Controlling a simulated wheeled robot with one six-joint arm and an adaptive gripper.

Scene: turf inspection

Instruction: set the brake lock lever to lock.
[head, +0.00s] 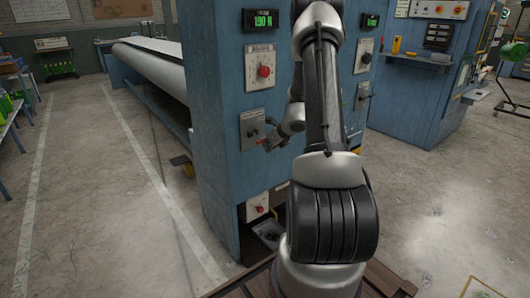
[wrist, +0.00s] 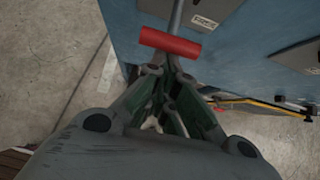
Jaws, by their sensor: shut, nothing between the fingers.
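The brake lock lever shows in the wrist view as a red cross handle (wrist: 170,42) on a grey rod that runs up to the blue panel. In the head view a grey lever plate (head: 252,126) sits on the front of the blue cabinet, and my gripper (head: 268,143) is at its lower right. In the wrist view my gripper (wrist: 170,68) is shut and empty, its fingertips just below the red handle. I cannot tell whether they touch it.
The blue cabinet (head: 216,150) carries a red knob (head: 263,71) and a green display (head: 262,20) above the lever, and a low box with a red button (head: 257,207). A long roller (head: 150,70) extends behind left. Open concrete floor lies to the left.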

